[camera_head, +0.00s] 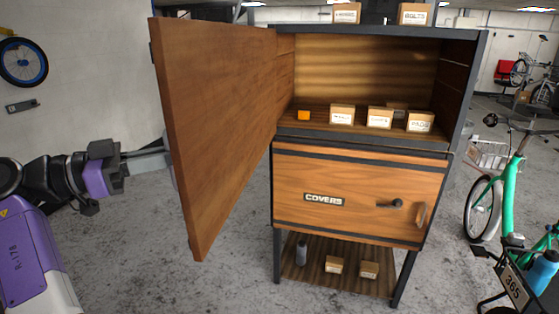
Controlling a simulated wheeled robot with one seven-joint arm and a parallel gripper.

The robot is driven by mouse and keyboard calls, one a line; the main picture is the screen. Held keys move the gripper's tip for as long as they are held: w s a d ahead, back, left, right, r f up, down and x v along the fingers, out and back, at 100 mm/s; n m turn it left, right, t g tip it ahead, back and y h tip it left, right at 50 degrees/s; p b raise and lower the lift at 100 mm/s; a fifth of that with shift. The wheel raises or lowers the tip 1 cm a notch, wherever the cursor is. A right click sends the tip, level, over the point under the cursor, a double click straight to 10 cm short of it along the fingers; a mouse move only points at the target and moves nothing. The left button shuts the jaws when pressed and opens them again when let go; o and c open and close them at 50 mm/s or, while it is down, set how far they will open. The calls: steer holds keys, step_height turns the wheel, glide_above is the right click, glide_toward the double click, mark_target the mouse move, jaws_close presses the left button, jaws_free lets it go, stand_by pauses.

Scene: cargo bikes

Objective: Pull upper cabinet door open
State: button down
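The upper cabinet door (215,125) is a brown wooden panel hinged on the left side of the cabinet (462,85). It stands wide open, swung out toward me and to the left. The upper compartment (350,68) is exposed. My gripper (165,152) is at the left of the door, at about mid-height, with its finger end reaching to the door's outer face. The door edge hides the fingertips, so I cannot tell whether they touch or grip anything. No handle of the upper door is visible.
Below is a shut drawer front (300,175) labelled COVERS. A green bike (507,200) stands close on the right. Bare floor (225,285) lies in front at left.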

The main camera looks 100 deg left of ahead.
steer(key=shift+s+a+f+m+t+h+b, duration=0.15)
steer(key=shift+s+h+b, duration=0.1)
steer(key=shift+s, duration=0.7)
steer(key=shift+s+a+f+m+t+h+b, duration=0.1)
steer(key=shift+s+a+m+t+h+b, duration=0.1)
steer(key=shift+s, duration=0.7)
steer(key=c, duration=1.5)
jaws_free()
steer(key=shift+f, duration=0.15)
steer(key=shift+s+d, duration=0.1)
steer(key=shift+s, duration=0.05)
steer(key=b+v, duration=0.2)
steer(key=v, duration=0.5)
steer(key=shift+s+d, duration=0.15)
steer(key=shift+s, duration=0.1)
steer(key=shift+w, duration=0.1)
